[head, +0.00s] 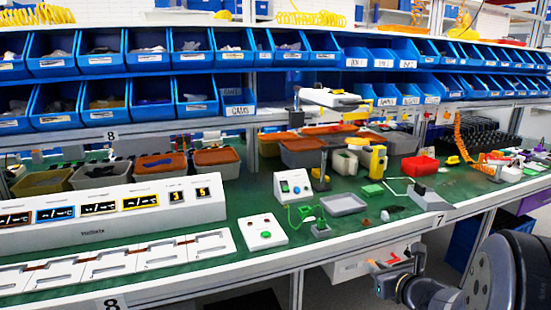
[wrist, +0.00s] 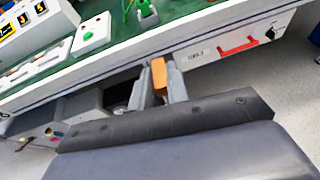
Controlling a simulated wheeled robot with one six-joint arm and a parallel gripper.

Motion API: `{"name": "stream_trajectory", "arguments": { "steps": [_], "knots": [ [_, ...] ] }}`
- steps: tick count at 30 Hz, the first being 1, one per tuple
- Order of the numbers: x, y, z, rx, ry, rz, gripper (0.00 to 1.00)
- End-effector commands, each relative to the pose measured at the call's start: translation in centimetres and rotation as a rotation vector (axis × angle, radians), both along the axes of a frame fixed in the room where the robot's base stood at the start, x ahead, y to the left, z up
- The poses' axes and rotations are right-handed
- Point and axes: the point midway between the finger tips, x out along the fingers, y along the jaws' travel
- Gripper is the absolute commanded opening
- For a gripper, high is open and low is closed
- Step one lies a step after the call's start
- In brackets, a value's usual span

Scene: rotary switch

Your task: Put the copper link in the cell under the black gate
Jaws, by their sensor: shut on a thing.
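My gripper (wrist: 160,72) is shut on the copper link (wrist: 159,76), an orange-brown block upright between the two grey fingers in the wrist view. In the head view my gripper (head: 388,276) is at the lower right, in front of the bench's front edge and below its top. The long white housing (head: 110,222) stands at the left of the bench, with several dark displays in coloured frames. In front of it lies a row of white cells (head: 155,257) with copper-brown strips between them. I cannot tell which display or cell belongs to the black gate.
A white box with a green button (head: 262,233) stands right of the cells. A grey tray (head: 343,204) and small parts lie farther right on the green bench top.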

Motion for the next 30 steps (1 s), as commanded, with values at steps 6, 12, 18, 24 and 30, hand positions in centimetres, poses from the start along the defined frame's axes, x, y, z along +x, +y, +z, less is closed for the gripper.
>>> {"name": "stream_trajectory", "arguments": {
  "steps": [6,12,18,24,30],
  "knots": [
    [0.3,4.5,-2.6,0.008,0.0,0.039,0.0],
    [-0.1,8.6,-5.6,-0.005,0.014,0.063,0.0],
    [-0.5,10.2,-5.2,-0.024,0.022,0.066,0.0],
    [-0.5,10.2,-2.0,-0.024,0.022,0.066,0.0],
    [-0.5,10.2,2.0,-0.024,0.022,0.066,0.0]
  ]
}}
